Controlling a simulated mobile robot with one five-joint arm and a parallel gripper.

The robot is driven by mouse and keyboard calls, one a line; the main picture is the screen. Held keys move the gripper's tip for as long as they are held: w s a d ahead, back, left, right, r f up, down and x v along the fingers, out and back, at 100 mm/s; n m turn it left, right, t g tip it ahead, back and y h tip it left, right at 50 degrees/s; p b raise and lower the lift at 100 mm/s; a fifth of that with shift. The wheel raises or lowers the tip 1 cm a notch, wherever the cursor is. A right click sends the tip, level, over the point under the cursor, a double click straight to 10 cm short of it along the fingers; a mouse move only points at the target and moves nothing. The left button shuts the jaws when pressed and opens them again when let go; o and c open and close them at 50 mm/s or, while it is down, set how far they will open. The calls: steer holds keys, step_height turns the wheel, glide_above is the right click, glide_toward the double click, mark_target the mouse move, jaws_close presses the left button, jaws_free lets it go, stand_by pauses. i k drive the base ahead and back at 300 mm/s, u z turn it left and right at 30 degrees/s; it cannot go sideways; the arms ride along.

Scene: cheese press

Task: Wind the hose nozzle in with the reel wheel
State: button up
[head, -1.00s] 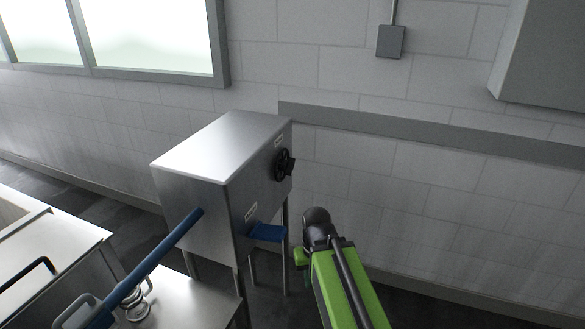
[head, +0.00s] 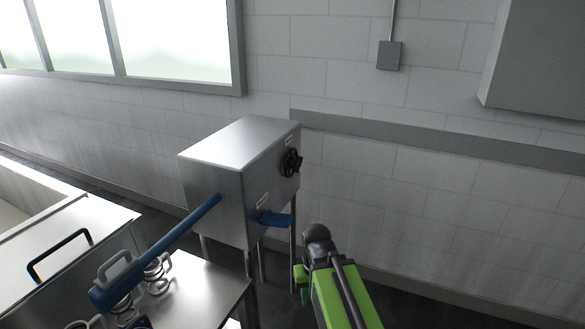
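The reel wheel (head: 291,162) is a small black handwheel on the right face of a steel cabinet (head: 212,205), near its top.
A blue pedal-like tab (head: 276,219) juts from the cabinet's right face, near my arm. A steel table (head: 205,290) with metal coils stands at the front left, beside a vat (head: 60,225). Open floor lies between cabinet and wall.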

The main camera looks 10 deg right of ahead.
mark_target(294, 163)
steer(key=u, duration=0.05)
steer(key=k, duration=0.15)
steer(key=u, duration=2.6)
steer(key=k, duration=1.25)
steer(key=z, duration=1.5)
steer(key=i, duration=1)
steer(key=u, duration=0.25)
